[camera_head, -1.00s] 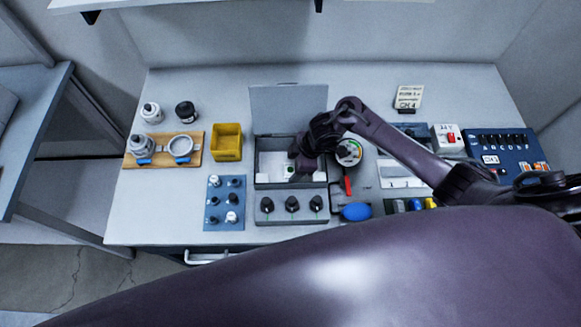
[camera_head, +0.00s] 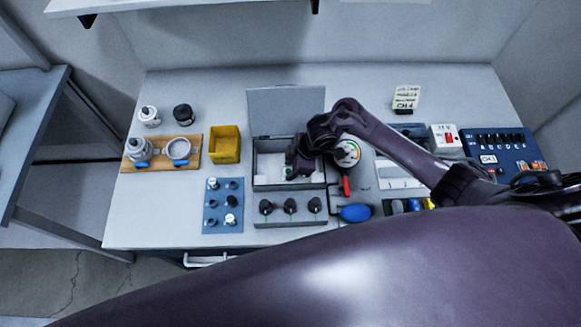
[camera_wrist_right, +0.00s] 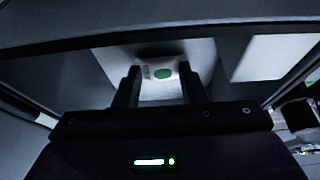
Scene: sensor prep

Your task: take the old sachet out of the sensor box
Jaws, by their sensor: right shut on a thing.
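The sensor box (camera_head: 262,180) is a grey box at the middle of the bench, with its lid (camera_head: 287,108) standing open at the back. My right gripper (camera_head: 291,174) reaches down into the box from the right. In the right wrist view, my right gripper (camera_wrist_right: 160,88) is shut on the old sachet (camera_wrist_right: 160,73), a small white packet with a green dot. In the head view, the arm covers most of the sachet. I cannot tell whether the sachet touches the box floor. My left gripper is not in view.
A yellow bin (camera_head: 225,145) stands left of the box. A blue panel with knobs (camera_head: 222,205) lies front left. A round gauge (camera_head: 347,153) and a blue bulb (camera_head: 355,213) are close on the right.

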